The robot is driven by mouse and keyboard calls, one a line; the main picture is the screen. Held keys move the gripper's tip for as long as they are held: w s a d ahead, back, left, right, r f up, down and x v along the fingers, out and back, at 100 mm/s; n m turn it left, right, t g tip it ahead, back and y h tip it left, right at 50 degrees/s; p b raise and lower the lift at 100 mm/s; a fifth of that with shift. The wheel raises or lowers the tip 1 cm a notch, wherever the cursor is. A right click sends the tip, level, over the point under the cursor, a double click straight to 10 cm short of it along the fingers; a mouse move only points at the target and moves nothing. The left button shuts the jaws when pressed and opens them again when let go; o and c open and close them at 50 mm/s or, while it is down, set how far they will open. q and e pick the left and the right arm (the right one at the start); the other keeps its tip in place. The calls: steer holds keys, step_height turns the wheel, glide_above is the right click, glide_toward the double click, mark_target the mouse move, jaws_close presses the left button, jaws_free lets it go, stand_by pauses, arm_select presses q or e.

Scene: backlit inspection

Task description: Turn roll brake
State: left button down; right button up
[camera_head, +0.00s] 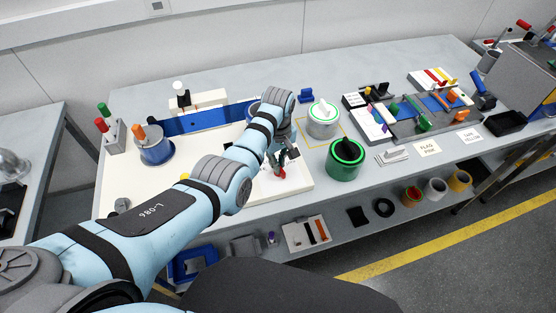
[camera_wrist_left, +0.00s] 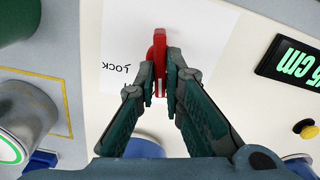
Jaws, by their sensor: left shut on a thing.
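The red brake lever (camera_wrist_left: 158,45) stands on the pale board, at a white card marked LOCK (camera_wrist_left: 120,40), in the left wrist view. Its red also shows small under my gripper in the head view (camera_head: 282,174). My left gripper (camera_wrist_left: 161,75) has both dark fingers closed on the near part of the lever, one on each side. In the head view the left gripper (camera_head: 284,160) is low over the board's right part, partly hidden by its own arm. My right gripper is not in view.
A green can (camera_head: 345,166) and a grey can (camera_head: 323,125) stand just right of the gripper. A black display (camera_wrist_left: 290,62) and yellow button (camera_wrist_left: 304,128) lie right of the lever in the wrist view.

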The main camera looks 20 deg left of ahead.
arm_select(q)
steer(key=m+p, duration=0.1)
steer(key=m, duration=0.2)
steer(key=m+p, duration=0.1)
steer(key=m, duration=0.3)
steer(key=shift+d+m, duration=0.1)
steer(key=shift+m, duration=0.3)
steer(key=m, duration=0.3)
steer(key=shift+d+f, duration=0.1)
steer(key=shift+d+m, duration=0.1)
steer(key=shift+m, duration=1.9)
steer(key=c, duration=1.9)
jaws_free()
steer(key=shift+o, duration=1)
steer(key=shift+w, duration=0.1)
